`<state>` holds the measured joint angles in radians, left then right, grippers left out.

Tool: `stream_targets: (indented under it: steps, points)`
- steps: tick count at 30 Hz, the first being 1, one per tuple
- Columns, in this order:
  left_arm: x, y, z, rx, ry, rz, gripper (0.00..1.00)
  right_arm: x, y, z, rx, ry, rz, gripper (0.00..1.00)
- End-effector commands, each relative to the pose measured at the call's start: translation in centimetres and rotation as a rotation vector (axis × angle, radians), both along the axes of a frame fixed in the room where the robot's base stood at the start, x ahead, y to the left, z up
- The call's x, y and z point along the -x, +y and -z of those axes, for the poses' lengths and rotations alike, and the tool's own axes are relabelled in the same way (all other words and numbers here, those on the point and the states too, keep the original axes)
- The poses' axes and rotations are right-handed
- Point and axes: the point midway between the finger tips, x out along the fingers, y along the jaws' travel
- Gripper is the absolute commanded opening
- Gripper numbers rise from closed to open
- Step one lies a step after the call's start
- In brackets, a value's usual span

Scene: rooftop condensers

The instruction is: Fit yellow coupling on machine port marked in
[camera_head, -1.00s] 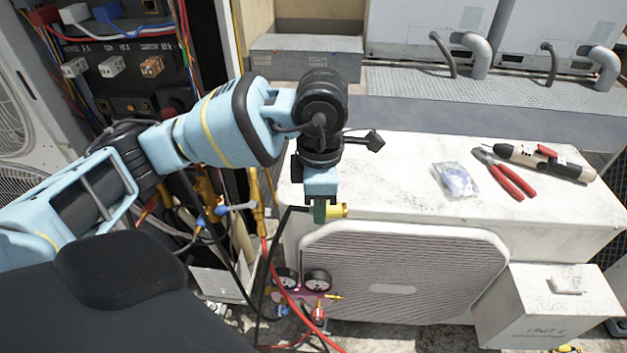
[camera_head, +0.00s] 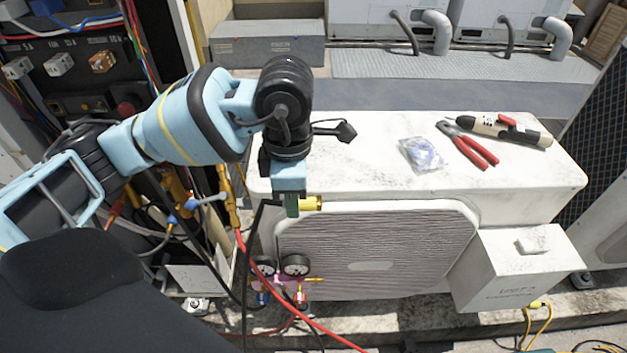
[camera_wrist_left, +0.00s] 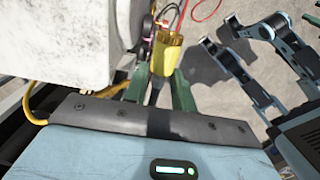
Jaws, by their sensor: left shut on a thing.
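The yellow coupling (camera_head: 312,203) is a small bright cylinder held sideways by my left gripper (camera_head: 291,206), beside the upper left of the condenser's front grille. In the left wrist view the yellow coupling (camera_wrist_left: 166,54) sits between the two green fingers of my left gripper (camera_wrist_left: 164,80), which is shut on it. The white condenser (camera_head: 350,185) stands behind and to the right. Brass fittings with blue parts (camera_head: 175,203) are to the left of it. I cannot make out a port marked in. My right gripper is not in view.
A gauge manifold (camera_head: 294,265) with red and black hoses stands low in front of the condenser. Red-handled pliers (camera_head: 468,145), a plastic packet (camera_head: 422,154) and a beige tool (camera_head: 500,130) lie on its top. An open wiring cabinet (camera_head: 70,75) is at the left.

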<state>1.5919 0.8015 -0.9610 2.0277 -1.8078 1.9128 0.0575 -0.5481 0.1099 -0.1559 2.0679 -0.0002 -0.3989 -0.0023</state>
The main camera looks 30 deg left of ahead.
Motion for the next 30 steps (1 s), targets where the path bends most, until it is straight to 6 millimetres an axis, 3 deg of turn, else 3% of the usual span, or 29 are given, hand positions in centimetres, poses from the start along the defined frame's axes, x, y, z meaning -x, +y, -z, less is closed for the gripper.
stream_targets:
  steps: [24, 30]
  points:
    - [0.2, -1.3, 0.3, 0.0, -0.002, 1.599, 0.0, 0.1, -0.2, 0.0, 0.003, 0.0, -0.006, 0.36]
    - [0.3, -1.6, 0.3, 0.0, -0.002, 1.931, 0.0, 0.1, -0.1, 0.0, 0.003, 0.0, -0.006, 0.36]
